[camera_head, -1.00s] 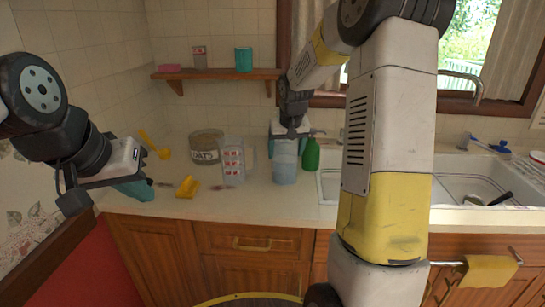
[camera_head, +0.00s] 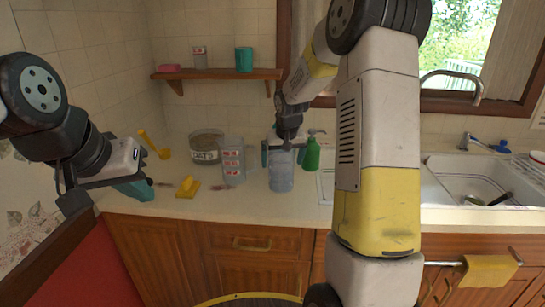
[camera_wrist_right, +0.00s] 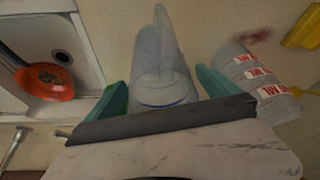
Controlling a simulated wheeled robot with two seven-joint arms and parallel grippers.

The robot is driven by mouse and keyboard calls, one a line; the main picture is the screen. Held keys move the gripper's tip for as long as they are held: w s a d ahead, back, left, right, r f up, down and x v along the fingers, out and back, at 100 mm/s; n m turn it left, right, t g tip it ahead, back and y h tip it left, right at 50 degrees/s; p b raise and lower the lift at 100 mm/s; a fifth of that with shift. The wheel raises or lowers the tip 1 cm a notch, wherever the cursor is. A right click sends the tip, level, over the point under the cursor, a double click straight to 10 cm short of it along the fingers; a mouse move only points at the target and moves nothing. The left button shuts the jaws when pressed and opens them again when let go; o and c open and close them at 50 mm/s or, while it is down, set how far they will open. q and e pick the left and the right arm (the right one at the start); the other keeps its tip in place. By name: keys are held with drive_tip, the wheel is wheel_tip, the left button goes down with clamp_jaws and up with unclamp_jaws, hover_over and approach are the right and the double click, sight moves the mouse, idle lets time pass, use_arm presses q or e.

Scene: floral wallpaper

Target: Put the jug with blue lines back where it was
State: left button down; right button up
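A clear bluish jug (camera_head: 281,174) stands on the counter, left of the green soap bottle. In the right wrist view this jug (camera_wrist_right: 160,68) shows a blue line near its nearer end. My right gripper (camera_head: 283,155) has its green fingers on either side of the jug; in the wrist view the right gripper (camera_wrist_right: 160,92) shows gaps beside it, so it looks open. A second jug with red labels (camera_head: 232,165) stands to the left, also in the wrist view (camera_wrist_right: 255,82). My left gripper (camera_head: 132,185) is low at the left; its opening is unclear.
An oats jar (camera_head: 206,147) stands behind the red-labelled jug. A yellow sponge (camera_head: 187,187) lies in front of the jar. The soap bottle (camera_head: 311,155) is close at the right, then the sink (camera_head: 470,175). A wall shelf (camera_head: 216,74) is above.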

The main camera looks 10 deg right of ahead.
drive_tip(key=v, duration=1.2)
drive_tip(key=s+a+r+t+y, duration=0.1)
drive_tip(key=s+a+r, duration=0.1)
drive_tip(key=s, duration=1.2)
drive_tip(key=s+a+r+y, duration=0.1)
drive_tip(key=s+a+r, duration=0.1)
drive_tip(key=s, duration=1.2)
drive_tip(key=shift+a+n+t, duration=0.35)
drive_tip(key=shift+n+t, duration=0.05)
drive_tip(key=shift+r, duration=0.1)
